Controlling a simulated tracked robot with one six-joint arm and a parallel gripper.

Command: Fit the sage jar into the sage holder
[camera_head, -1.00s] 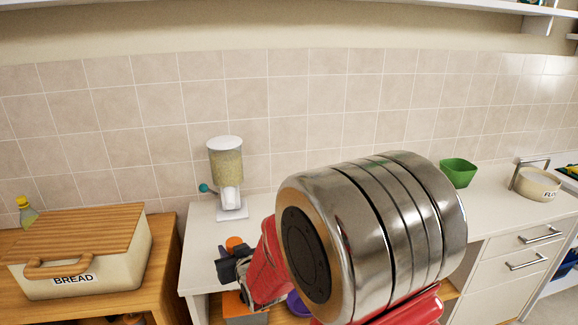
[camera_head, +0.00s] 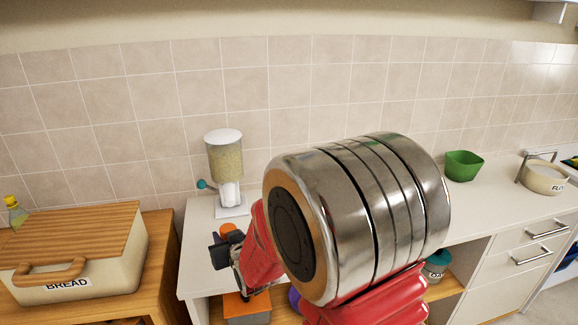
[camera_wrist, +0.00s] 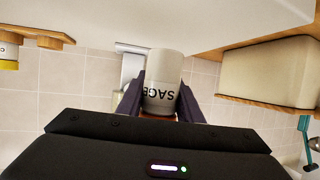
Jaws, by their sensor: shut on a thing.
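The sage jar (camera_wrist: 163,75) is a pale cylinder marked SAGE, with the lettering upside down in the wrist view. My gripper (camera_wrist: 160,100) is shut on it, a dark finger on each side, with a bit of orange at its near end. In the head view my gripper (camera_head: 219,250) is low, by the left end of the white counter. An orange round part (camera_head: 232,237), apparently the jar's lid, shows beside the fingers. My arm hides much of the area to the right. I cannot make out the sage holder for sure in either view.
A grain dispenser (camera_head: 225,165) stands on the white counter (camera_head: 193,250) behind my gripper. A bread bin (camera_head: 85,255) is at left. A green bowl (camera_head: 464,165) and flour container (camera_head: 543,178) are at right. An orange box (camera_head: 247,309) and teal-lidded jar (camera_head: 437,264) sit below the counter.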

